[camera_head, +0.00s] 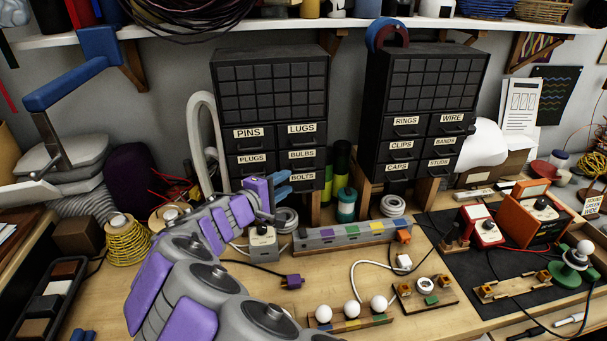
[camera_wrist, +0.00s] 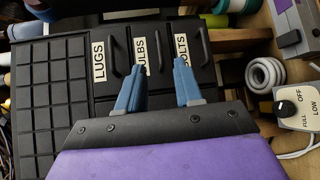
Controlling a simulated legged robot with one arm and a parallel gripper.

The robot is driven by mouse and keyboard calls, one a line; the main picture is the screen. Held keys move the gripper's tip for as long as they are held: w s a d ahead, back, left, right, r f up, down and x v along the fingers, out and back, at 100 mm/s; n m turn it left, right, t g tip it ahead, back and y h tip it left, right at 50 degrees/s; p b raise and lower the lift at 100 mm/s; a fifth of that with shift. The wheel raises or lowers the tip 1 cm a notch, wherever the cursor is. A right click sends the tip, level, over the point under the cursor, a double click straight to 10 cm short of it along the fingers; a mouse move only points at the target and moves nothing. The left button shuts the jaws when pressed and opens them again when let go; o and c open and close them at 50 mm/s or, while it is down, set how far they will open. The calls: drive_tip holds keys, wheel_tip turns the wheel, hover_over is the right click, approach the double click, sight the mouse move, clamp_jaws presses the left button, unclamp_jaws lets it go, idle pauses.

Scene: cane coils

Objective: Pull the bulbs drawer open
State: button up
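My gripper (camera_head: 288,183) is in front of the cabinet's lower right drawers. In the wrist view my gripper (camera_wrist: 161,66) is open and empty, its blue fingers on either side of the bulbs handle. I cannot tell whether they touch anything.
A switch box (camera_head: 263,243), a grey power strip (camera_head: 345,234) and white coils stand on the bench below. A second cabinet (camera_head: 420,100) stands to the right.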

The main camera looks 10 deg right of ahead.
sight(299, 151)
drive_tip(key=b+x, duration=0.1)
drive_tip(key=x, duration=0.8)
drive_tip(key=shift+a, duration=0.2)
drive_tip(key=shift+w+a, duration=0.1)
drive_tip(key=shift+a, duration=0.15)
drive_tip(key=shift+c, duration=1.4)
drive_tip(key=shift+d, duration=0.25)
clamp_jaws()
drive_tip(key=shift+f, duration=0.1)
